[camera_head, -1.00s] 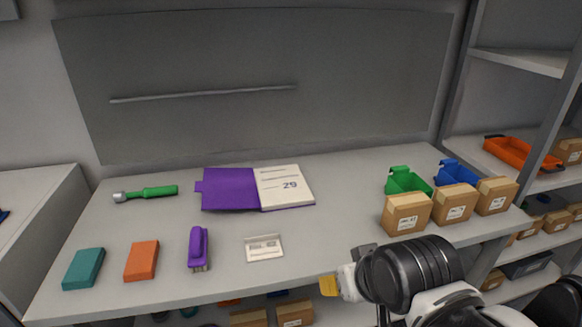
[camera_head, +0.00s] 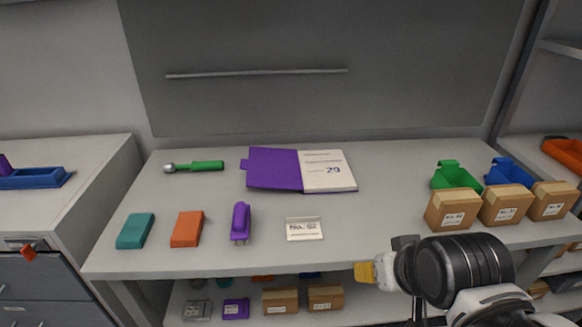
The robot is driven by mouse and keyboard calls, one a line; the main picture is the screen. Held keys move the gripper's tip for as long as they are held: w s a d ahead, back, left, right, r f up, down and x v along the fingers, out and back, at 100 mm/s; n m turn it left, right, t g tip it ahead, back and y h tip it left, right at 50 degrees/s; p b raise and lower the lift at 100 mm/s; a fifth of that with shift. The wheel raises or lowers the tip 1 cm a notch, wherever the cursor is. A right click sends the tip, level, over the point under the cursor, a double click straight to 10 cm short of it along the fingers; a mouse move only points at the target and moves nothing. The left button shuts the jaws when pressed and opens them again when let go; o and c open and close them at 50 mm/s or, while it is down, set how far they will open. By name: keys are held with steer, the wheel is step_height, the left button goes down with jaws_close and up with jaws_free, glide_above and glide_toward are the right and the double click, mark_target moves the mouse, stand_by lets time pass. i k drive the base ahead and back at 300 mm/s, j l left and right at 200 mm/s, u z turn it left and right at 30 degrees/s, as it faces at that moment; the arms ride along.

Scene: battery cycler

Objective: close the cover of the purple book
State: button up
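The purple book (camera_head: 328,172) lies open near the back middle of the table (camera_head: 260,227). Its purple cover (camera_head: 273,168) is spread out flat to the left, with a small tab on its left edge. The white page on the right bears the number 29. My arm comes in from the lower right. A yellow tip of my gripper (camera_head: 365,272) shows in front of the table's front edge, well apart from the book and toward the viewer. The rest of the gripper is hidden behind the arm, so I cannot tell its opening.
A green-handled tool (camera_head: 200,166) lies left of the book. Cardboard boxes (camera_head: 453,208) and green (camera_head: 455,176) and blue (camera_head: 508,172) bins fill the right end.

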mark_target(267, 167)
steer(key=j, duration=1.35)
steer(key=i+z, duration=0.1)
steer(key=z, duration=0.45)
